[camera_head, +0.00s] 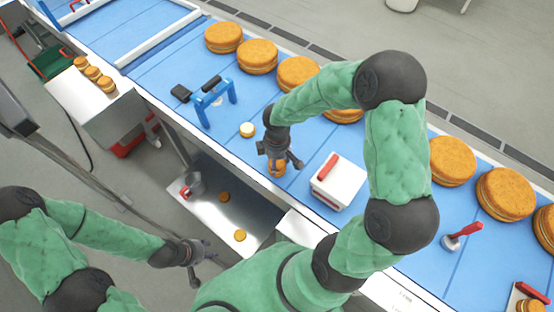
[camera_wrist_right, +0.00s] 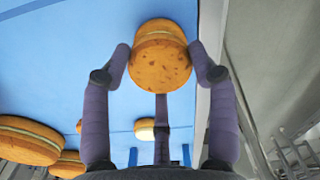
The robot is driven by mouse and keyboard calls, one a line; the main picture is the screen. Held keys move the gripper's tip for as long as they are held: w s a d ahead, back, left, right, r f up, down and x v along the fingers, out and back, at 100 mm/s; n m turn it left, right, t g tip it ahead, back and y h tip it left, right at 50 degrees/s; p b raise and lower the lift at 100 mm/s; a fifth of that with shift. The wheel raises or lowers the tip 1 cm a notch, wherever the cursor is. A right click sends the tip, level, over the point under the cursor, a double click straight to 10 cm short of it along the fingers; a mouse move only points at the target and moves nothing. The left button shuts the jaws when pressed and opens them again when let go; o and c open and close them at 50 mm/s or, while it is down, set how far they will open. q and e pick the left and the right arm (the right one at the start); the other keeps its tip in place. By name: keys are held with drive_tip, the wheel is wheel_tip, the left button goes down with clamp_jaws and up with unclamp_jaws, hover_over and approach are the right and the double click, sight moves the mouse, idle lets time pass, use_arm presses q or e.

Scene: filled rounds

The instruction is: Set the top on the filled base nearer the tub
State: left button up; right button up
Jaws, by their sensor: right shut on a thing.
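My right gripper (camera_head: 279,163) is shut on a round orange-brown top (camera_wrist_right: 160,65), low over the blue belt just left of a white tub with a red handle (camera_head: 338,184). In the right wrist view a pale cream band and another brown layer show right behind the top, so it is on or very close to a filled base (camera_wrist_right: 160,25); I cannot tell if they touch. Another filled base (camera_head: 247,130), cream side up, stands uncovered further left; it also shows in the right wrist view (camera_wrist_right: 145,129). My left gripper (camera_head: 197,258) is open and empty, off the belt.
Large filled rounds (camera_head: 256,56) line the belt's far side. A blue handled stand (camera_head: 214,100) is on the belt at left, and a red-handled tool (camera_head: 460,235) at right. A lower metal tray (camera_head: 215,210) holds two small rounds. More rounds sit on a white box (camera_head: 95,75).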

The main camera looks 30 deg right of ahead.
drive_tip(key=shift+f+b, duration=0.35)
drive_tip(key=shift+f, duration=0.1)
idle(0.4)
drive_tip(key=o, duration=1.1)
drive_tip(key=shift+r+p, duration=2.8)
drive_tip(key=shift+r, duration=0.75)
